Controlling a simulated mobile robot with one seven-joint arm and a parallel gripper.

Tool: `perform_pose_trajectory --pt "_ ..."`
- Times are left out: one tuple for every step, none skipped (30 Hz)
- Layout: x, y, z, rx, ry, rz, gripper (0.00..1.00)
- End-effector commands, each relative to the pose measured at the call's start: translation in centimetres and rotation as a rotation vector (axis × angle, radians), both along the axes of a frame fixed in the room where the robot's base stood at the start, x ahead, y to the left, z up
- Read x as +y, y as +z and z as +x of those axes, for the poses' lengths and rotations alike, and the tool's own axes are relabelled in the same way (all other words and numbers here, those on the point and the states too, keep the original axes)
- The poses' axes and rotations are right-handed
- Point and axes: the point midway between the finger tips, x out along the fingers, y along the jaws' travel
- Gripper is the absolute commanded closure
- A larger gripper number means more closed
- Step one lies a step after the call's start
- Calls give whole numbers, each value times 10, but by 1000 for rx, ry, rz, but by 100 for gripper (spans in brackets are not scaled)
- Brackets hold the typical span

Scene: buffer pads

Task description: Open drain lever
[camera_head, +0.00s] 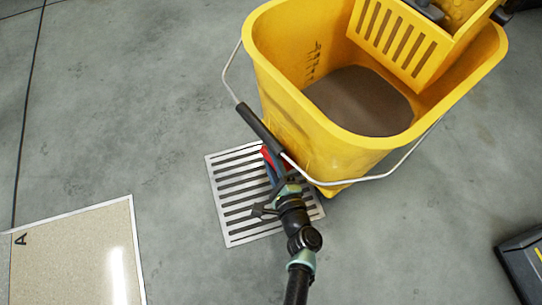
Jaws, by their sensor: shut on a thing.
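The yellow mop bucket (285,110) stands on the floor with dark grey-brown contents inside. A small red part, which looks like the drain lever (266,154), shows low at the bucket's near left side, just below the black handle grip. My gripper (271,172) reaches up from the bottom of the picture to this red part and is shut on it. The fingertips and most of the lever are hidden by the gripper and the handle, so the lever's exact angle cannot be told.
A slotted metal floor grate (232,225) lies beneath my gripper, beside the bucket. The bucket's wire handle with its black grip (259,130) hangs close to my gripper. A pale framed panel marked A (80,255) lies at lower left. A dark object (522,262) sits at lower right.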

Motion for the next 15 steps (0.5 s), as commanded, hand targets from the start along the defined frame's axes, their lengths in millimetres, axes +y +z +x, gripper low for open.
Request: perform_pose_trajectory --pt "-3 11 2 25 -4 31 100" --pt "-3 12 2 40 -5 50 100" --pt "-4 14 3 61 -5 76 100" --pt "-5 15 4 75 -4 94 100" --pt "-5 15 4 90 -4 114 100" --pt "-6 16 4 109 -5 137 100" --pt "-7 17 5 122 -4 155 100" --pt "-7 17 6 134 -4 169 100" --pt "-8 16 6 149 -5 189 100" --pt "-8 16 6 157 -4 198 100" --pt "-9 16 6 164 -4 209 100" --pt "-9 16 6 172 -3 218 100" --pt "-9 15 6 176 -3 224 100" --pt "-9 15 6 179 -3 228 100" --pt "-9 14 6 181 -3 229 100"
